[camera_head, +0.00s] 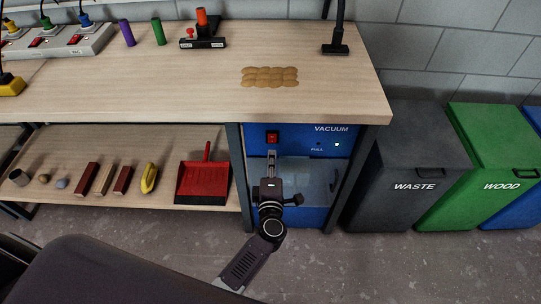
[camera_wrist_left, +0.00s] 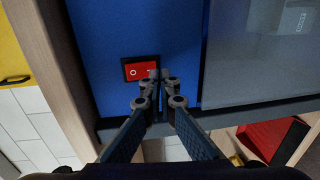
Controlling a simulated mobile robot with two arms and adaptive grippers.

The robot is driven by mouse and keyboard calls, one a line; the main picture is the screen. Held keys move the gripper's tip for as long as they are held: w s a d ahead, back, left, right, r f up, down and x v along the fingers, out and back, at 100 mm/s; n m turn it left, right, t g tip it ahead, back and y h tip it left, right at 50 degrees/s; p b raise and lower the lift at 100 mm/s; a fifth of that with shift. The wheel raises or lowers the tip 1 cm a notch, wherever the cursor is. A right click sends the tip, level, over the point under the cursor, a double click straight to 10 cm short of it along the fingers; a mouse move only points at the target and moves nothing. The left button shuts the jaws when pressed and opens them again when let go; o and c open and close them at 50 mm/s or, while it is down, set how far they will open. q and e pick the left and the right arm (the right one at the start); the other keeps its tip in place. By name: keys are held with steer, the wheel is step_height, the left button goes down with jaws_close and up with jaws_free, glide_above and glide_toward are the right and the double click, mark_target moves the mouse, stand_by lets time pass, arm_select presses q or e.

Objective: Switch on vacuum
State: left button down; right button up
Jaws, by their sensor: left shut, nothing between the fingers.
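The vacuum (camera_head: 311,136) is a blue cabinet under the right end of the workbench, with a grey see-through door and a red rocker switch (camera_head: 272,137) at its upper left. My right gripper is not in view.
The workbench (camera_head: 200,75) overhangs the vacuum and bears a sawdust patch (camera_head: 270,77) and a black nozzle (camera_head: 335,48). The lower shelf (camera_head: 100,145) at left holds a red dustpan (camera_head: 203,182) and several small pieces. A grey waste bin (camera_head: 400,150) stands right of the vacuum.

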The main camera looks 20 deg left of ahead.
arm_select(q)
steer(key=f+v, duration=0.2)
steer(key=v, duration=0.8)
steer(key=shift+s+f, duration=0.2)
steer(key=shift+s, duration=0.2)
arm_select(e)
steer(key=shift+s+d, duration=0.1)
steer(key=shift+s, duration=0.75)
arm_select(q)
steer(key=shift+d+f, duration=0.1)
